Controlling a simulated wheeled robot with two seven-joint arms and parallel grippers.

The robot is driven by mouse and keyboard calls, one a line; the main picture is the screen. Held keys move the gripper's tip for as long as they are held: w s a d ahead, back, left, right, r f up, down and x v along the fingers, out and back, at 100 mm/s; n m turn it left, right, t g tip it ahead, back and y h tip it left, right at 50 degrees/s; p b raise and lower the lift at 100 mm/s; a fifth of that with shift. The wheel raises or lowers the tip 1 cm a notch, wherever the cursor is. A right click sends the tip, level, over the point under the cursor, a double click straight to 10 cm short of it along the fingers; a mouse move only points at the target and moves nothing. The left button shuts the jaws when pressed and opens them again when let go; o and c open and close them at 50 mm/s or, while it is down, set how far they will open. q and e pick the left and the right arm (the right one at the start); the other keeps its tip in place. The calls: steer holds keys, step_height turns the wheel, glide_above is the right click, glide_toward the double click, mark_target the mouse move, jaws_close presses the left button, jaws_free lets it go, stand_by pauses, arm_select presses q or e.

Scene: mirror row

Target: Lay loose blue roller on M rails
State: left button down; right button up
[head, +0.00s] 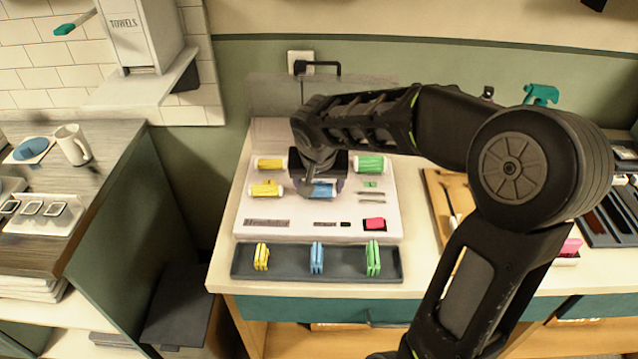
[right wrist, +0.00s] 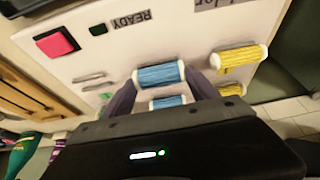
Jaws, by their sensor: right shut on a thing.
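A blue roller with white ends (head: 322,190) is in the front row of the white panel (head: 300,209). It also shows in the right wrist view (right wrist: 158,74). My right gripper (right wrist: 160,80) is shut on this roller, a finger near each end; in the head view the gripper (head: 320,186) comes down from above. Whether the roller touches the panel I cannot tell. A second blue roller (right wrist: 167,102) shows behind it, between the fingers, and is hidden in the head view. Two bare grey rails (head: 372,197) lie right of the held roller. No M is readable.
Two yellow rollers (head: 270,164) are at the panel's left. A green roller (head: 370,163) is at the back right. A pink button (head: 374,224) is at the front right. A dark tray (head: 345,273) with yellow, blue and green pieces lies in front.

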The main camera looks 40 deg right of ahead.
steer(key=o, duration=1.4)
steer(key=shift+o, duration=0.8)
steer(key=shift+r, duration=0.1)
steer(key=shift+r+p, duration=2)
steer(key=shift+r, duration=1.45)
